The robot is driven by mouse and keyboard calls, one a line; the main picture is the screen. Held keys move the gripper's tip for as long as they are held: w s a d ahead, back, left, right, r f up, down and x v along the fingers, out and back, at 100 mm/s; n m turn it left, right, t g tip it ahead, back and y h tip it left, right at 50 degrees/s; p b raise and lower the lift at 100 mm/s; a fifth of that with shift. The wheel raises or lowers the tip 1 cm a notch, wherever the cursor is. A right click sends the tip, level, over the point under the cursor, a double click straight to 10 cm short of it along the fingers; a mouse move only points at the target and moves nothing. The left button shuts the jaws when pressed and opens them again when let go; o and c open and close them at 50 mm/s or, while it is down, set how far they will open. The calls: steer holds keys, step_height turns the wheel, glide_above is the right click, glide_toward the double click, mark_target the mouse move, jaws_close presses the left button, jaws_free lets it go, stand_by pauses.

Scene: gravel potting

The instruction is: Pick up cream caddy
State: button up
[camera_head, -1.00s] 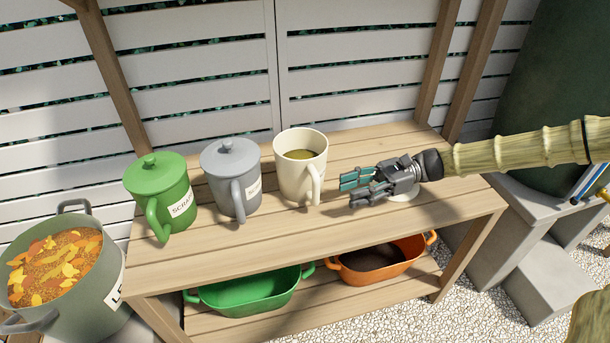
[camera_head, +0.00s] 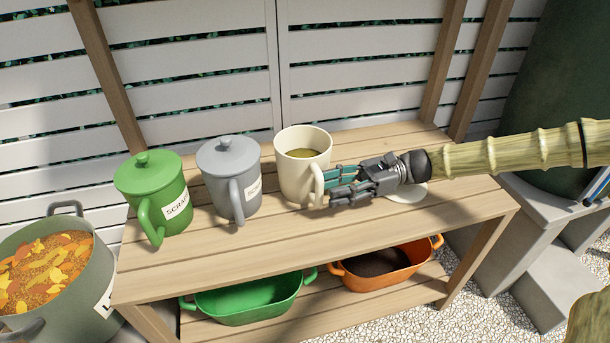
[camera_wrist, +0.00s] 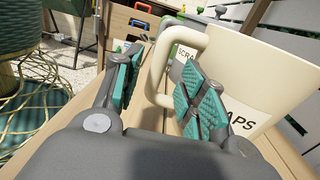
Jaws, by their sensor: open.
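The cream caddy (camera_head: 300,168) stands upright and lidless on the wooden bench top, with brownish-yellow contents inside. Its handle points toward my gripper. My gripper (camera_head: 328,187) is open and has reached the caddy's handle from the right. In the wrist view the cream caddy (camera_wrist: 255,75) fills the right side, and its handle (camera_wrist: 172,62) rises between the two teal finger pads of my gripper (camera_wrist: 160,90). I cannot tell whether either pad touches the handle.
A grey lidded caddy (camera_head: 228,178) stands close left of the cream one, with a green lidded caddy (camera_head: 150,195) beyond it. A pale disc (camera_head: 408,194) lies under my wrist. Green (camera_head: 245,303) and orange (camera_head: 385,268) tubs sit on the lower shelf. A leaf-filled pot (camera_head: 85,300) stands left.

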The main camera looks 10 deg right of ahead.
mark_target(320, 190)
steer(key=shift+s+a+r+b, duration=0.15)
steer(key=shift+a+b, duration=0.1)
steer(key=shift+a, duration=0.75)
steer(key=shift+s+a+b, duration=0.15)
steer(key=shift+a+b, duration=0.1)
steer(key=shift+a, duration=0.7)
jaws_close()
